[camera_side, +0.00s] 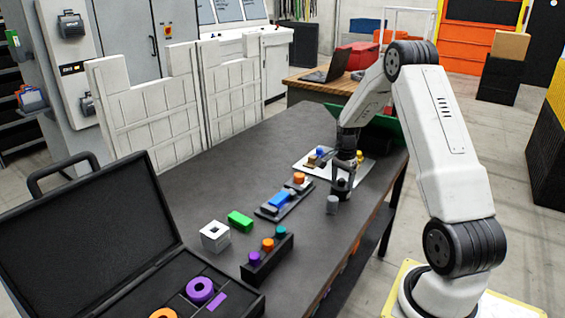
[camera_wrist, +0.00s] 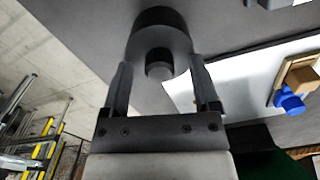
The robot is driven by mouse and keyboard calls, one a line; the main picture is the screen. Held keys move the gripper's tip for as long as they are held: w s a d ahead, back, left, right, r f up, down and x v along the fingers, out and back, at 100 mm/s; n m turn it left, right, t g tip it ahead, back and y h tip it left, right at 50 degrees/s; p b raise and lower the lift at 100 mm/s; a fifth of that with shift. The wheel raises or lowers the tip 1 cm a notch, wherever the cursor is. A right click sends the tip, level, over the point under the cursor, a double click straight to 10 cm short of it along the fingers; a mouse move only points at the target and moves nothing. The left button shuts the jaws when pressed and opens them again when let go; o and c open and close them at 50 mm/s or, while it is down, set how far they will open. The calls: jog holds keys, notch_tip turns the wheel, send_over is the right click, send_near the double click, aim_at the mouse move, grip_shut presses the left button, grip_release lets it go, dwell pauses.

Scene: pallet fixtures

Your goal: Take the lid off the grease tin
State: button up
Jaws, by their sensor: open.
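The grease tin (camera_wrist: 158,18) is a dark round tin in the wrist view, with a grey lid (camera_wrist: 148,44) and a small dark knob (camera_wrist: 159,70) on it. The lid is seated on the tin. My gripper (camera_wrist: 160,72) is open, with one finger on each side of the knob; I see no contact. In the side view my gripper (camera_side: 343,188) is low over the table. A small grey cylinder (camera_side: 332,205) stands just below and in front of it, probably the tin. Its knob is hidden there.
A white plate (camera_side: 303,165) with blue and tan parts lies beside my gripper. A grey fixture (camera_side: 268,210) with a blue block, a peg rack (camera_side: 252,273), a green block (camera_side: 240,221) and a white block (camera_side: 215,236) stand nearer. An open black case (camera_side: 95,225) is at front left.

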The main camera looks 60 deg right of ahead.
aim_at(343, 179)
grip_shut()
jog(key=shift+r, duration=0.1)
jog(key=shift+r, duration=0.35)
notch_tip(343, 179, up, 3)
jog(key=shift+s+a+f, duration=0.1)
jog(key=shift+f, duration=0.05)
jog(key=s+a+r, duration=0.8)
jog(key=s+r, duration=0.1)
jog(key=s, duration=0.1)
jog(key=shift+s+a+r, duration=0.2)
jog(key=shift+s+a, duration=0.05)
jog(key=shift+s, duration=0.1)
dwell(0.6)
